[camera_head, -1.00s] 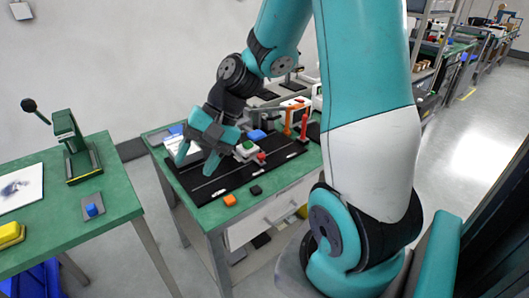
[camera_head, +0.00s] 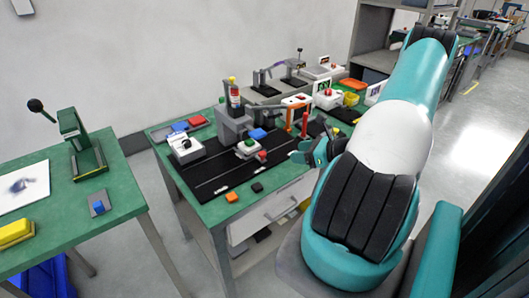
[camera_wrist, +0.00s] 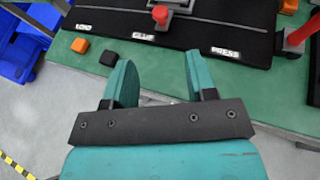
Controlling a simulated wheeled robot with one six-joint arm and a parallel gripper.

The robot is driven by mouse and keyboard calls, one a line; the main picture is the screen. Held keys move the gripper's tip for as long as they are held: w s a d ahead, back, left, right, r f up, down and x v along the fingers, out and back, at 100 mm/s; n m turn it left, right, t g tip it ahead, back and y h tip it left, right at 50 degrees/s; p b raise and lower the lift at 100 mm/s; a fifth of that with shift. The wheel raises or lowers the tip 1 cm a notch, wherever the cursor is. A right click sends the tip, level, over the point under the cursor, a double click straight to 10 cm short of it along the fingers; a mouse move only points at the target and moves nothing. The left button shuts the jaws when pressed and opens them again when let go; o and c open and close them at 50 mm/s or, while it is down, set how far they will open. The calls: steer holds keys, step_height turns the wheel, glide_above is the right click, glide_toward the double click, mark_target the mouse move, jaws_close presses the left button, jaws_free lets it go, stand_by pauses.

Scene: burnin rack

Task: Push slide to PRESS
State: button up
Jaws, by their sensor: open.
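The slide (camera_head: 245,153) is a grey carriage with a pale block and green top on the black track (camera_head: 205,172). Its red knob (camera_head: 262,156) faces the front edge. In the wrist view the red knob (camera_wrist: 160,14) stands beside the GLUE label, slightly right of it; the PRESS label (camera_wrist: 225,52) lies farther right and LOAD is left. My gripper (camera_wrist: 158,65) is open and empty, apart from the knob, around the table's front edge between GLUE and PRESS. In the head view my gripper (camera_head: 300,152) is partly hidden by my arm.
An orange block (camera_head: 232,197) and a black block (camera_head: 257,187) lie in front of the track. A red upright handle (camera_head: 304,124) stands at the right, near my gripper. A white box (camera_head: 184,146) is at the track's left end. A separate green table with a hand press (camera_head: 78,145) stands left.

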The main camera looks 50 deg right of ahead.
mark_target(263, 153)
steer(key=p+x, duration=0.2)
steer(key=x, duration=1.2)
steer(key=shift+c, duration=0.5)
